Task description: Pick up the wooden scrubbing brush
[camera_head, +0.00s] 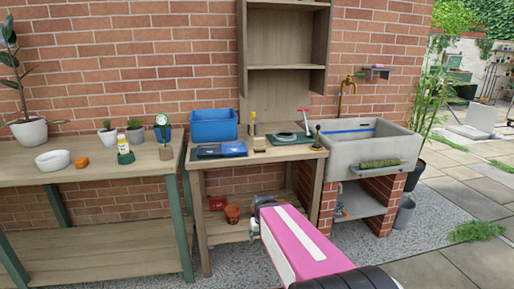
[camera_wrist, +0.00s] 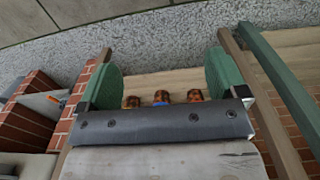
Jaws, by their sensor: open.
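I cannot make out the wooden scrubbing brush for certain. A small tan block (camera_head: 259,144) on the middle potting bench could be it, but it is too small to tell. My gripper (camera_wrist: 162,80) is open in the wrist view, with its two green pads wide apart and nothing held between them. In the head view my gripper (camera_head: 254,218) is low in front of the bench, below its top and well apart from the tan block. My pink arm hides part of the bench's lower shelf.
The bench (camera_head: 197,167) also carries a blue crate (camera_head: 214,125), a blue tray (camera_head: 221,150) and a grey disc (camera_head: 285,137). A stone sink (camera_head: 345,152) stands at its right, a plant table (camera_head: 100,172) at its left. Terracotta pots (camera_wrist: 195,95) show beyond my gripper.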

